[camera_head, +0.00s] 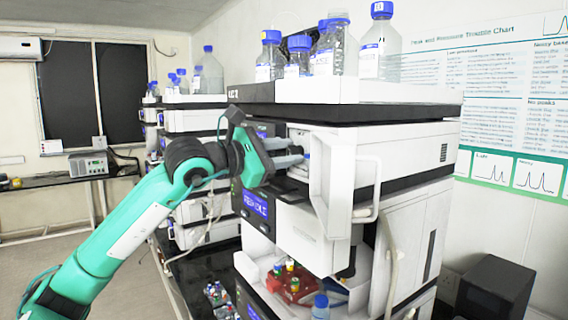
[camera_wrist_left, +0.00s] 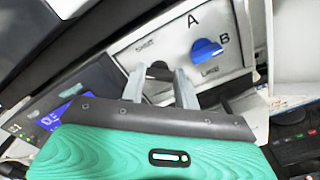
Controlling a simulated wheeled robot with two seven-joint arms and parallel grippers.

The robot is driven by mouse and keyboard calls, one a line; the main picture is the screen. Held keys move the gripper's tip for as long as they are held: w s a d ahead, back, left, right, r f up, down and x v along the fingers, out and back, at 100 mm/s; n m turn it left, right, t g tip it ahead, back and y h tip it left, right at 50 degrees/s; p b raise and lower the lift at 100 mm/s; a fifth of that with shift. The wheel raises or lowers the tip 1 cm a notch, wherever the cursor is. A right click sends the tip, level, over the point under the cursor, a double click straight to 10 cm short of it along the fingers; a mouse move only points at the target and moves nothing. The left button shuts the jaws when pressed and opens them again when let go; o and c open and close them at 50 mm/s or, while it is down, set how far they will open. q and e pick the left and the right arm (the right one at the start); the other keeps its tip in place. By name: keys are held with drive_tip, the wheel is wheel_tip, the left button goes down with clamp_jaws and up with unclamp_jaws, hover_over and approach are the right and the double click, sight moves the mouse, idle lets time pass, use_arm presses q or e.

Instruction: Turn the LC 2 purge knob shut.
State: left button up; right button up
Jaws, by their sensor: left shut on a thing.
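The LC 2 stack (camera_head: 340,140) stands at centre in the head view, with its label on the top tray edge. My left gripper (camera_head: 291,154) reaches its front from the left. In the left wrist view, my left gripper (camera_wrist_left: 160,84) is shut on a dark knob (camera_wrist_left: 158,70) on a light panel (camera_wrist_left: 185,38). A small label above this knob appears to read SHUT. The knob is mostly hidden between the fingers, and its pointing direction cannot be told. A blue knob (camera_wrist_left: 207,50) with letters A and B sits to its right, apart from the fingers. My right gripper is not in view.
An open white door with a handle (camera_head: 366,190) stands just right of the gripper. Several blue-capped bottles (camera_head: 335,50) stand on top of the stack. A red vial tray (camera_head: 290,284) sits below. Another stack (camera_head: 190,120) stands behind at left.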

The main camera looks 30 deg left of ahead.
use_arm(q)
drive_tip(key=m+b, duration=0.2)
drive_tip(key=m, duration=0.3)
drive_tip(key=shift+f+m, duration=0.15)
drive_tip(key=shift+m, duration=0.15)
drive_tip(key=shift+m+b, duration=0.9)
drive_tip(key=shift+m, duration=1.3)
drive_tip(key=o, duration=1)
drive_tip(key=shift+w+d, duration=0.1)
